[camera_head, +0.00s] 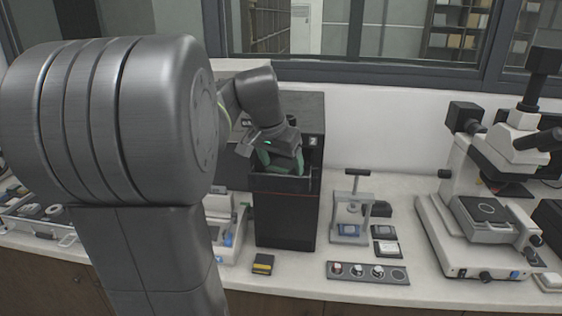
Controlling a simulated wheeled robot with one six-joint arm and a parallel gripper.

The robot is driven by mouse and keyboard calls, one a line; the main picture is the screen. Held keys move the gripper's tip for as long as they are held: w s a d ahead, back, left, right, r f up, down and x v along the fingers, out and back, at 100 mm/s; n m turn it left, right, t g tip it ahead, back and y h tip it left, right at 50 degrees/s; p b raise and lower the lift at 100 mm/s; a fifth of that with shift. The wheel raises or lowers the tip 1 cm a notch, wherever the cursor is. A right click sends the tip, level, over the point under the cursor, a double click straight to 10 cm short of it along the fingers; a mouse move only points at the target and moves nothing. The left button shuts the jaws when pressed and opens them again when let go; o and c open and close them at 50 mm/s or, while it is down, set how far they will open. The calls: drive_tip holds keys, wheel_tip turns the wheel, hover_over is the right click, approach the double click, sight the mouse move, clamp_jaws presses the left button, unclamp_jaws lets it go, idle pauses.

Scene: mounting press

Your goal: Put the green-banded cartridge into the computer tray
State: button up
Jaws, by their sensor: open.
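My gripper (281,164) points down at the open front of a tall black computer-like box (287,215). Its greenish fingers are apart, just above and partly inside the box's dark tray (283,183). I cannot make out a green-banded cartridge; the gripper and the tray's front wall hide what lies between and below the fingers. A small dark cartridge with a yellow band (263,263) lies on the bench in front of the box.
A small hand press (351,208) stands right of the box, with dark square pieces (386,248) beside it. A strip of round mounts (367,272) lies in front. A microscope (485,215) fills the right. My arm covers much of the left.

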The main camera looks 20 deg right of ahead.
drive_tip(key=shift+r, duration=0.25)
drive_tip(key=v, duration=1.2)
drive_tip(key=shift+r, duration=0.4)
